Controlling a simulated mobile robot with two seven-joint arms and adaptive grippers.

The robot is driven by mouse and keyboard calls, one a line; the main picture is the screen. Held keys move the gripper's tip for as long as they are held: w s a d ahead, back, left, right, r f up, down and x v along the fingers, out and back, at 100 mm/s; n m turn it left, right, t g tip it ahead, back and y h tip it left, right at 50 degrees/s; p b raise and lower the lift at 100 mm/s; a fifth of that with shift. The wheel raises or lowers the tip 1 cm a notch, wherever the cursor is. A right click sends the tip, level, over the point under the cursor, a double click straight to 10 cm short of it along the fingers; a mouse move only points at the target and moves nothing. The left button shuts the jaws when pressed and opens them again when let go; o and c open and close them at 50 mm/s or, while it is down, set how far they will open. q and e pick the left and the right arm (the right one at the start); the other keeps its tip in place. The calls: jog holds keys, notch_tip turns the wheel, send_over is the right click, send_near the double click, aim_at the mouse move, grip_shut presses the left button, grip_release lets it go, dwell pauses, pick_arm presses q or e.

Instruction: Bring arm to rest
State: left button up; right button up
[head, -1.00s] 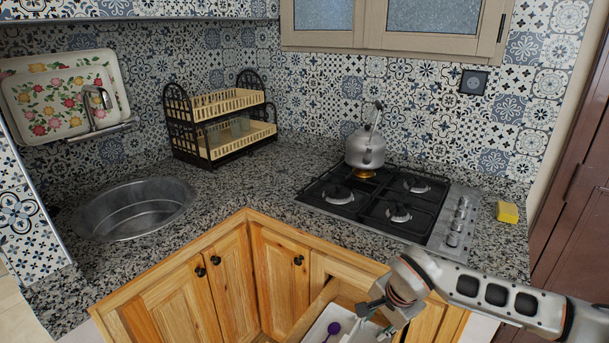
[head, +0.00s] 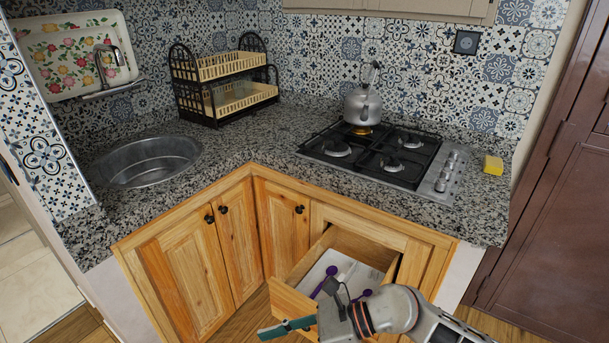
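My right arm comes in from the lower right. Its gripper (head: 288,327) is in front of the open drawer, low in the head view. A narrow teal part shows at its tip end. I cannot tell from this angle whether the fingers are apart, and no held object is clearly visible. My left gripper is out of view. The wooden drawer (head: 290,302) is pulled out below the stove, its near right part hidden by my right arm. Inside lie purple utensils (head: 327,284) on a white surface.
The granite counter (head: 250,150) holds a round sink (head: 148,163), a two-tier dish rack (head: 224,84), a gas stove (head: 385,158) with a kettle (head: 362,106), and a yellow sponge (head: 493,165). A brown door (head: 560,200) stands at right. Some wooden floor shows at lower left.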

notch_tip(320, 180, up, 6)
jog(key=w+m+t+y, duration=0.2)
jog(key=m+t+y, duration=0.4)
jog(key=m, duration=0.7)
jog(key=w+d+f+m+t+h+b, duration=0.1)
jog(key=w+d+f+m+t+h, duration=0.2)
jog(key=d+f+m+t+h, duration=0.55)
jog(key=w+d+f+m+t+h+b, duration=0.15)
jog(key=d+m, duration=0.35)
jog(key=m, duration=0.8)
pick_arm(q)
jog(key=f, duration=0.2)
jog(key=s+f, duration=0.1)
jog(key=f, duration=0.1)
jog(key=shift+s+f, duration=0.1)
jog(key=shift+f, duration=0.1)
pick_arm(e)
jog(key=s+d+f+m+g+h, duration=0.2)
jog(key=s+d+f+m, duration=0.4)
jog(key=f, duration=0.4)
jog(key=s+d+f+m+g+h, duration=0.2)
jog(key=s+d+f+m+h, duration=0.3)
jog(key=s+d+f+m, duration=0.1)
notch_tip(320, 180, down, 4)
jog(key=shift+d+r+m+g, duration=0.15)
jog(key=shift+d+m+g, duration=0.15)
jog(key=shift+d+m, duration=0.45)
